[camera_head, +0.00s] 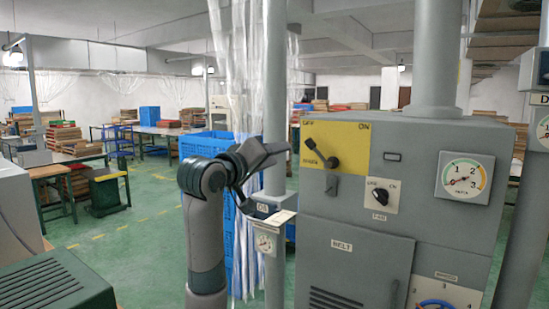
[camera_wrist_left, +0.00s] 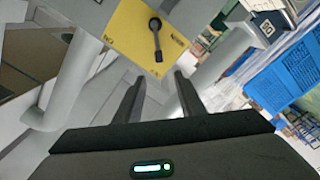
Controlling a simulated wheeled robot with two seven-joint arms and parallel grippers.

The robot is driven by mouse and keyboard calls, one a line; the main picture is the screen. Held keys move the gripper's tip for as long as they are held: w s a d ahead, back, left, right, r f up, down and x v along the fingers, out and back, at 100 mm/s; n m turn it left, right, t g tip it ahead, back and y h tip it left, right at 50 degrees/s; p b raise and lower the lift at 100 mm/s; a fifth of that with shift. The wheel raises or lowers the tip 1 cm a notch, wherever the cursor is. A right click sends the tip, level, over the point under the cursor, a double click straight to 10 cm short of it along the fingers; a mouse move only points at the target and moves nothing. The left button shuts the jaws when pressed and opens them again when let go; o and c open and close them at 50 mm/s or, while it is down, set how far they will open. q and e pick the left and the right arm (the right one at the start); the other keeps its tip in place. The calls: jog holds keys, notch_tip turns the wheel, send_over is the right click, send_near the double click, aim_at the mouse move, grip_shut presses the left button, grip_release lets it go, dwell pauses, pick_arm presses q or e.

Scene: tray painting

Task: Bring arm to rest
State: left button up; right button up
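My left arm (camera_head: 206,225) rises from the bottom of the head view, with its left gripper (camera_head: 281,153) raised in front of the grey machine cabinet (camera_head: 355,225), to the left of the yellow panel (camera_head: 350,136). In the left wrist view the two dark fingers of this gripper (camera_wrist_left: 158,88) stand apart with nothing between them. The yellow panel (camera_wrist_left: 130,32) and its black lever (camera_wrist_left: 156,40) lie beyond the fingertips, apart from them. In the head view the lever (camera_head: 321,154) points up and to the left. My right gripper is in neither view.
The cabinet carries a black knob (camera_head: 381,196), a round gauge (camera_head: 464,177) and a blue handwheel (camera_head: 434,304). A grey pipe (camera_head: 275,90) and blue crates (camera_head: 207,146) stand behind my left gripper. Green floor (camera_head: 130,235) is open at the left.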

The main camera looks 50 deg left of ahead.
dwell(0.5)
